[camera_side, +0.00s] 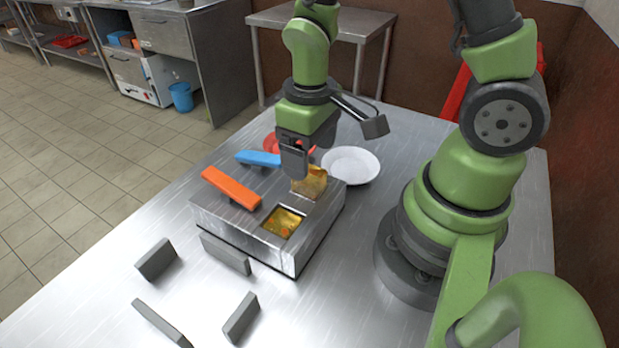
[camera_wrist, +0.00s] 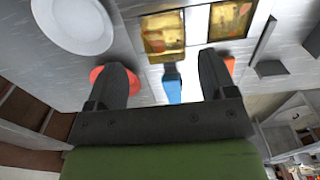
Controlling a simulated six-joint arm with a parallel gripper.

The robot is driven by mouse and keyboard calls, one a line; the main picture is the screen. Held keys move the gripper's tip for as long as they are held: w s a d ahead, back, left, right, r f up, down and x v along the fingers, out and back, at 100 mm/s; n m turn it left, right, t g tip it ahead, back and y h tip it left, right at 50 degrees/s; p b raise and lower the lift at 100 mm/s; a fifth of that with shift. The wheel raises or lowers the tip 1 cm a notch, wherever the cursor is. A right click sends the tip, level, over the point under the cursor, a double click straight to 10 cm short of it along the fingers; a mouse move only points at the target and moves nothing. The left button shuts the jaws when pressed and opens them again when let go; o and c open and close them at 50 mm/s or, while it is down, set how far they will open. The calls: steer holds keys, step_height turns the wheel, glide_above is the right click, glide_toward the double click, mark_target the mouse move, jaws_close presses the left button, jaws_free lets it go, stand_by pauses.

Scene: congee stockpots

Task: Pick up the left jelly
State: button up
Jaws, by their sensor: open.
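A steel box (camera_side: 240,228) has two square openings in its top with amber jelly in or at them. One jelly (camera_side: 283,222) lies in the near opening in the side view and is at the right in the wrist view (camera_wrist: 230,19). The other jelly (camera_side: 311,184) is by my gripper, looks raised above the box top, and is at the left in the wrist view (camera_wrist: 163,36). My gripper (camera_side: 296,172) is open over the box's far end, pointing down. In the wrist view its fingers (camera_wrist: 162,62) stand apart; whether they touch this jelly I cannot tell.
An orange handle (camera_side: 231,188) and a blue handle (camera_side: 258,158) stick out at the box's left. A red plate (camera_side: 270,142) and a white plate (camera_side: 351,165) lie behind it. Several grey blocks (camera_side: 156,259) stand on the table in front.

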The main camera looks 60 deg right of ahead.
mark_target(316, 180)
steer(key=shift+s+a+f, duration=0.1)
steer(key=shift+a+f, duration=0.05)
steer(key=shift+f, duration=0.9)
steer(key=shift+a+f, duration=0.1)
steer(key=shift+f, duration=0.95)
steer(key=c, duration=1)
steer(key=shift+r, duration=0.1)
